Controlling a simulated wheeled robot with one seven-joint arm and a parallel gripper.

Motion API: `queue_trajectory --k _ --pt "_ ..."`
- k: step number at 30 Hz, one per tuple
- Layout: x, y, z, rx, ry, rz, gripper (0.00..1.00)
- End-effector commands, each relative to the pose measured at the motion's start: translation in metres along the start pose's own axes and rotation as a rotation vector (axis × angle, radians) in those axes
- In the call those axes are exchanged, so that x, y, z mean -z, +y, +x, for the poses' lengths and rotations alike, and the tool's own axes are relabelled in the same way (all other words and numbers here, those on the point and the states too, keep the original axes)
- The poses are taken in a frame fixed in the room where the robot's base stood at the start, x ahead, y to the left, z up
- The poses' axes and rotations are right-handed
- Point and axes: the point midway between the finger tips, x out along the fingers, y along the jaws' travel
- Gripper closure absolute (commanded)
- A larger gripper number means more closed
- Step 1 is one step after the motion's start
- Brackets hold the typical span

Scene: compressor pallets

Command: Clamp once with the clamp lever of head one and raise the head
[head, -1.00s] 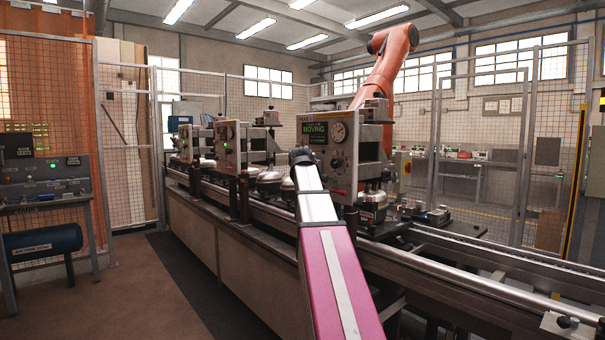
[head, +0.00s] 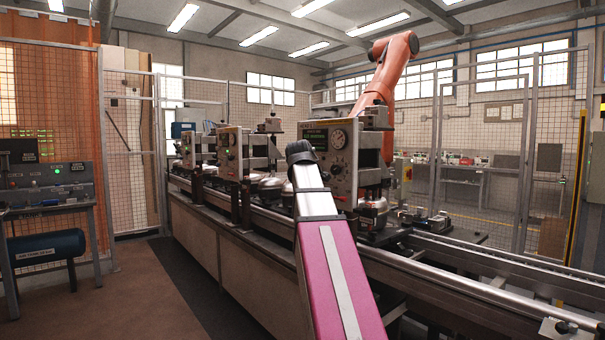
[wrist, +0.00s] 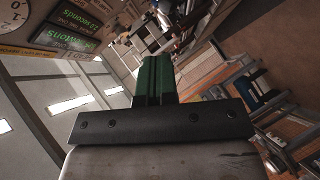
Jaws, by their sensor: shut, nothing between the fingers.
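Head one (head: 342,165) is the nearest grey box on the line, with a green-lettered display (head: 316,137) and a round gauge (head: 338,139) on its front. My arm stands before its left part. Part of the gauge (wrist: 15,15) and the display (wrist: 78,30) appear at the upper left, apart from the fingers. In the head view the fingers are hidden behind my arm.
A silver compressor (head: 373,207) sits under head one on the conveyor rail (head: 450,277). Other heads (head: 230,150) stand further left. An orange robot arm (head: 388,75) rises behind. A control desk (head: 48,180) is at the left; the floor (head: 140,290) before the line is clear.

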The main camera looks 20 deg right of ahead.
Motion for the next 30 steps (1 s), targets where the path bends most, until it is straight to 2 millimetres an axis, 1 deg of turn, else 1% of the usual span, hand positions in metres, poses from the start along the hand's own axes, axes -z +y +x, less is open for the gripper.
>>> queue_trajectory --k 1,6,20,23,26,29,30 --pt "0.000 0.000 -0.008 -0.001 0.000 0.000 1.00" --pt "0.000 0.000 -0.018 -0.001 0.000 0.000 1.00" --pt "0.000 0.001 -0.019 0.000 0.000 0.000 1.00" --pt "-0.001 -0.003 -0.017 0.006 -0.001 0.004 1.00" --pt "-0.003 -0.020 -0.009 0.033 -0.007 0.021 1.00" --pt "-0.008 -0.053 0.005 0.086 -0.021 0.059 1.00" --pt "-0.010 -0.069 0.011 0.111 -0.029 0.077 1.00"
